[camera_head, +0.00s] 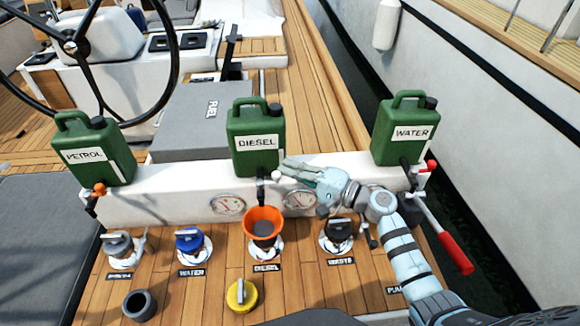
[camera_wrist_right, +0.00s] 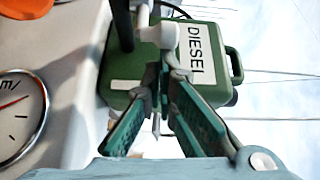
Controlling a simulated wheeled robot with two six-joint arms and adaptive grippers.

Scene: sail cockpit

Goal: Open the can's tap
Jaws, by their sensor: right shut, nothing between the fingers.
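The green DIESEL can (camera_head: 254,130) stands on the white ledge in the middle. Its black spout (camera_head: 261,188) points down toward the orange funnel (camera_head: 262,222). A small white tap knob (camera_head: 277,175) sits beside the spout. My right gripper (camera_head: 284,170) reaches in from the right, with its fingertips at this knob. In the right wrist view the gripper (camera_wrist_right: 162,78) is shut, with its fingertips close to the white knob (camera_wrist_right: 158,34) and the DIESEL can (camera_wrist_right: 215,50) behind. I cannot tell whether they touch the knob. My left gripper is out of view.
A green PETROL can (camera_head: 92,150) with an orange tap handle and a green WATER can (camera_head: 404,130) with a red one flank it. Gauges (camera_head: 300,200) line the ledge front. Deck fillers (camera_head: 189,241) and a yellow cap (camera_head: 241,293) are below. A red-handled lever (camera_head: 452,248) stands at right.

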